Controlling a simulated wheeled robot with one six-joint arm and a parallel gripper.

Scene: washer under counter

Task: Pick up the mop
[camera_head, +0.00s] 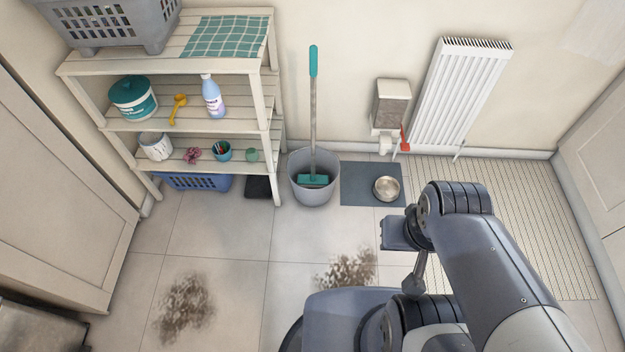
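The mop (313,110) stands upright in a grey bucket (313,190) against the back wall. Its handle has a teal grip at the top, and its teal head shows inside the bucket. My arm reaches in from the lower right. The end of my arm, with my gripper (390,233), is to the right of and nearer than the bucket, apart from the mop. The fingers are too small and turned away to tell whether they are open or shut.
A wooden shelf (180,123) with bottles and tubs stands left of the bucket.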

